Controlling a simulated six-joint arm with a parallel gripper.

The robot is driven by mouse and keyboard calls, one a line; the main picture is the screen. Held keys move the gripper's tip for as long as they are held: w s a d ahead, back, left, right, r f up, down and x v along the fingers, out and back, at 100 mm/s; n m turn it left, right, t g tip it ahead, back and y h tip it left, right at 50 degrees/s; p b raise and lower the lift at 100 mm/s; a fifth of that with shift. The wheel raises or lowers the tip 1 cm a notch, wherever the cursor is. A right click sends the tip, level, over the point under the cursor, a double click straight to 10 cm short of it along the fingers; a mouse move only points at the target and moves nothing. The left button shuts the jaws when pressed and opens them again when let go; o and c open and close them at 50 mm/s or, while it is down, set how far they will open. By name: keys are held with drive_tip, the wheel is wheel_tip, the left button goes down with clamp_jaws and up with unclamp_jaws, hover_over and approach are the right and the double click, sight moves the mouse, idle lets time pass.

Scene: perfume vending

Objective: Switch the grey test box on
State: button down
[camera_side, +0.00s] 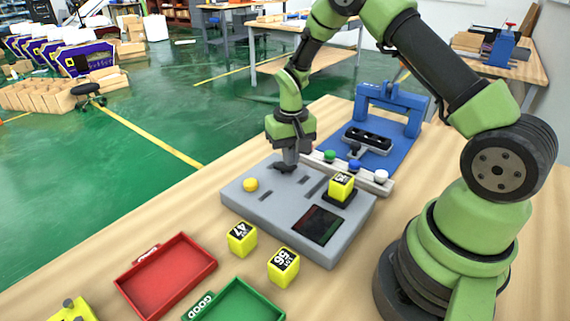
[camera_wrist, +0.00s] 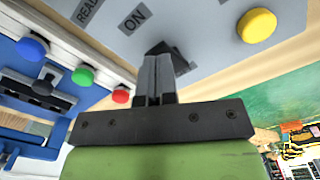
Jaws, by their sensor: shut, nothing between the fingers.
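The grey test box (camera_side: 255,206) lies on the wooden table in the side view, with a yellow button (camera_side: 250,184) and a dark screen (camera_side: 316,225). My gripper (camera_side: 287,166) is shut and empty, pointing down at the far part of the box top. In the wrist view my gripper (camera_wrist: 155,75) is right at a black switch (camera_wrist: 178,60), which it partly hides. An ON label (camera_wrist: 135,18) shows beside the switch. I cannot tell whether the fingers touch the switch or which way it is tipped. A yellow block (camera_side: 341,187) sits on a dark pad on the box.
Two yellow blocks (camera_side: 242,239) (camera_side: 283,267) stand in front of the box. A red tray (camera_side: 168,274) and a green tray (camera_side: 238,303) lie nearer. Behind, a blue fixture (camera_side: 390,105) and a rail with coloured buttons (camera_side: 376,183) stand close to the box.

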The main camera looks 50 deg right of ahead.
drive_tip(key=shift+f, duration=0.6)
drive_tip(key=shift+r, duration=3.5)
drive_tip(key=shift+r, duration=0.2)
drive_tip(key=s+a+r+t, duration=0.2)
drive_tip(key=s+a+r, duration=0.15)
drive_tip(key=r, duration=0.35)
drive_tip(key=s+a+r+t, duration=0.2)
drive_tip(key=s+a+r, duration=0.15)
drive_tip(key=r, duration=0.45)
drive_tip(key=s+a+r+n+t+y, duration=0.1)
drive_tip(key=s+a, duration=0.1)
drive_tip(key=s, duration=0.4)
drive_tip(key=s+a+r+n+t+y, duration=0.1)
drive_tip(key=s+a+r+t, duration=0.1)
drive_tip(key=s, duration=0.5)
drive_tip(key=shift+a+r, duration=0.15)
